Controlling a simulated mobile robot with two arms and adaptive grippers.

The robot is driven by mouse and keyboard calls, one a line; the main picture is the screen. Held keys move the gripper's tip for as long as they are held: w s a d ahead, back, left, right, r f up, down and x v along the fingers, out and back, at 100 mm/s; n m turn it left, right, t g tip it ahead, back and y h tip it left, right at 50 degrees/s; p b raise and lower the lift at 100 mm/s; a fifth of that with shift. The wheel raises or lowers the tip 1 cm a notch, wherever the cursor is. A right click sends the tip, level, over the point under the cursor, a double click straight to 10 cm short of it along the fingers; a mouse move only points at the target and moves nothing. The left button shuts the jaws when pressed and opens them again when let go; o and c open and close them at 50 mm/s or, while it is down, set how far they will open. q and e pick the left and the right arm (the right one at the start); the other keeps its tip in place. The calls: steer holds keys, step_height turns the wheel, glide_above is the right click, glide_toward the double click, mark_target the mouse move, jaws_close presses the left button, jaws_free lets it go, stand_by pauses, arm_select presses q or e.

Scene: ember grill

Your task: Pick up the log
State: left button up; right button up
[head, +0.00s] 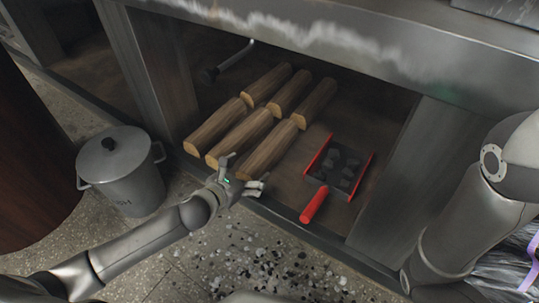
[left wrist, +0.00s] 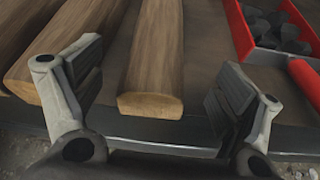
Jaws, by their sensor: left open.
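Several wooden logs lie side by side in two rows on the shelf under the counter. The nearest right log (head: 266,150) has its cut end towards my left gripper (head: 243,174), which is open and empty just in front of it. In the left wrist view the same log (left wrist: 155,55) lies between the two open fingers of my left gripper (left wrist: 160,95), apart from both. Another log (left wrist: 62,50) lies to its left, partly behind the left finger. My right arm is at the right edge of the head view, with its gripper out of view.
A red-sided shovel (head: 340,165) with dark coals lies right of the logs; it also shows in the left wrist view (left wrist: 243,35). A lidded grey bin (head: 122,170) stands left. Dark and pale bits (head: 265,262) litter the floor. The counter edge (head: 330,45) overhangs the shelf.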

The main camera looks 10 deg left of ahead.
mark_target(257, 162)
arm_select(q)
steer(key=shift+w+d+f, duration=0.15)
steer(key=shift+w+f, duration=0.1)
steer(key=shift+w, duration=0.2)
steer(key=b+x, duration=0.4)
steer(key=b, duration=0.1)
steer(key=shift+f, duration=0.2)
steer(key=shift+w+d, duration=0.1)
steer(key=shift+w, duration=0.35)
steer(key=c, duration=1.7)
steer(key=shift+r, duration=0.15)
steer(key=shift+c, duration=0.3)
